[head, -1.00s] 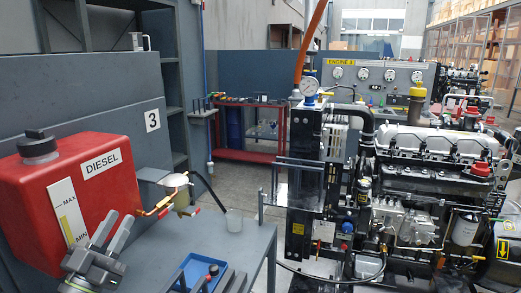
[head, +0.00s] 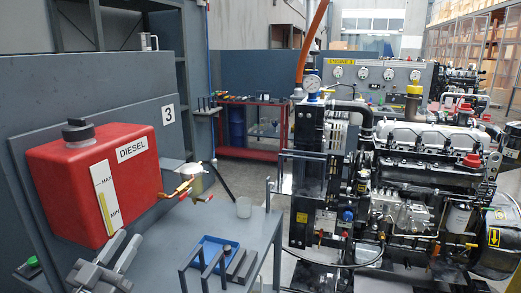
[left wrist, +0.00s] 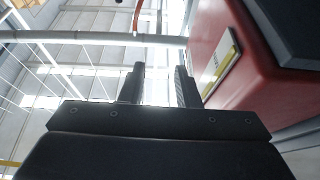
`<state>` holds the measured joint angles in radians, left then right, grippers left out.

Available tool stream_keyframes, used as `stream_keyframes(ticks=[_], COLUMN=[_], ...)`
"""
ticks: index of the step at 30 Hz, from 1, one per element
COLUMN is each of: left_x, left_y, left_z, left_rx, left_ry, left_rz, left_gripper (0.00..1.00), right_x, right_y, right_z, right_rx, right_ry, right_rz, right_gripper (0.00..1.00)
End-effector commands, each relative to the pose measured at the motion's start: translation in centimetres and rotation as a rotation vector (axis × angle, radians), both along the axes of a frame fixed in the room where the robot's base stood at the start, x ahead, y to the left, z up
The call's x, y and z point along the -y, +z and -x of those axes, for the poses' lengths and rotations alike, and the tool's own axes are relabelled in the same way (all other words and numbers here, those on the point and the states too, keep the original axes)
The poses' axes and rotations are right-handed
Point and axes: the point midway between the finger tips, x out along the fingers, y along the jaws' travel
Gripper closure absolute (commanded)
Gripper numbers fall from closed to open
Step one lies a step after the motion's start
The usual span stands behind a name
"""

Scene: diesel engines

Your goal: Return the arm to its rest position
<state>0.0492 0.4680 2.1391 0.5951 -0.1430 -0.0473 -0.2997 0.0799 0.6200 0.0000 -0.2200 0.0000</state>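My left gripper (head: 122,245) is in the lower left of the head view, just below and in front of the red diesel tank (head: 120,185). Its two grey fingers point up and stand apart with nothing between them. In the left wrist view the gripper (left wrist: 158,75) also shows a clear gap between its fingers, with the tank (left wrist: 240,55) and its level gauge to their right. Whether the fingers touch the tank cannot be told, but they look apart from it. My right gripper is not in view.
Brass valves (head: 185,190) stick out beside the tank. A large engine (head: 410,190) fills the right. Grey floor shows behind the bench.

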Motion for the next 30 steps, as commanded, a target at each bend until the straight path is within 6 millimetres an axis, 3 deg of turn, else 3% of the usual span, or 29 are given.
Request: stream_keyframes(ticks=[8, 14, 18, 21, 24, 30], left_x=[0.6, 0.5, -0.3, -1.0, -1.7, -2.6], left_y=[-6.7, -14.6, -20.7, -24.2, -26.6, -29.3], left_z=[1.6, 5.4, 10.4, 14.7, 18.8, 26.2], left_rx=[-0.248, -0.560, -0.847, -1.046, -1.221, -1.502], left_ry=[0.041, 0.106, 0.178, 0.233, 0.282, 0.368], left_rz=[-0.080, -0.163, -0.223, -0.255, -0.275, -0.289], left_gripper=[0.71, 0.71, 0.71, 0.71, 0.71, 0.71], right_x=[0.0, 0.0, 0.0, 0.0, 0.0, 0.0], right_y=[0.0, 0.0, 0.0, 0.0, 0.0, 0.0], right_z=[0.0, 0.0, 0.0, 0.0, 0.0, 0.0], right_rx=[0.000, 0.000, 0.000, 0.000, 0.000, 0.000], right_ry=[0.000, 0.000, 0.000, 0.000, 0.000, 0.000], right_rz=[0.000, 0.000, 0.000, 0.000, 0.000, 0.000], right_gripper=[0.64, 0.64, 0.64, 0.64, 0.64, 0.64])
